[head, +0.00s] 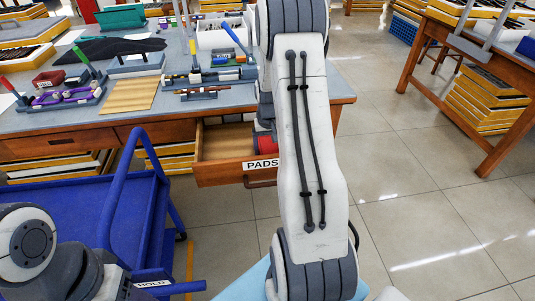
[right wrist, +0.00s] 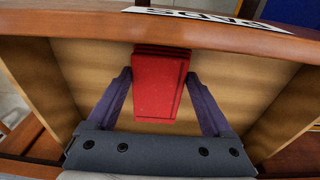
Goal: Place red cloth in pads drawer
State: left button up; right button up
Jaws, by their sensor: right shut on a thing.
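The pads drawer (head: 212,155) is pulled open under the table and carries a PADS label (head: 262,163). The red cloth (head: 265,145) shows inside the drawer opening, partly hidden by my right arm. In the right wrist view the red cloth (right wrist: 160,85) is a folded, flat block between the fingers of my right gripper (right wrist: 159,76). The gripper is shut on it, over the wooden drawer floor (right wrist: 95,70). Whether the cloth touches the floor, I cannot tell. My left arm is at the lower left of the head view; its gripper does not show.
The worktable (head: 190,112) holds glasses parts, tools and trays above the drawer. A blue cart (head: 60,215) with a tall handle stands left of the drawer. Drawer walls surround my right gripper closely. The tiled floor at right is clear before another table (head: 480,50).

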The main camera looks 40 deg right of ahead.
jog(key=shift+f, duration=0.95)
jog(key=shift+f, duration=0.1)
jog(key=o, duration=1.4)
notch_tip(320, 180, up, 12)
jog(key=p, duration=0.2)
jog(key=a+r+n, duration=0.1)
jog(key=a, duration=0.6)
jog(key=a+r+n, duration=0.1)
jog(key=a, duration=0.3)
jog(key=shift+a+r+n, duration=0.2)
jog(key=shift+r+n, duration=0.1)
jog(key=shift+r, duration=0.05)
jog(key=s+a+r+n+y, duration=0.15)
jog(key=s+a+n, duration=0.35)
jog(key=a, duration=0.6)
jog(key=s+a+r+n, duration=0.2)
jog(key=s+a, duration=0.5)
jog(key=a, duration=0.4)
jog(key=s+a+n, duration=0.4)
jog(key=s, duration=0.7)
jog(key=shift+s+a+g, duration=0.15)
jog(key=shift+a+g, duration=0.2)
jog(key=shift+g, duration=0.05)
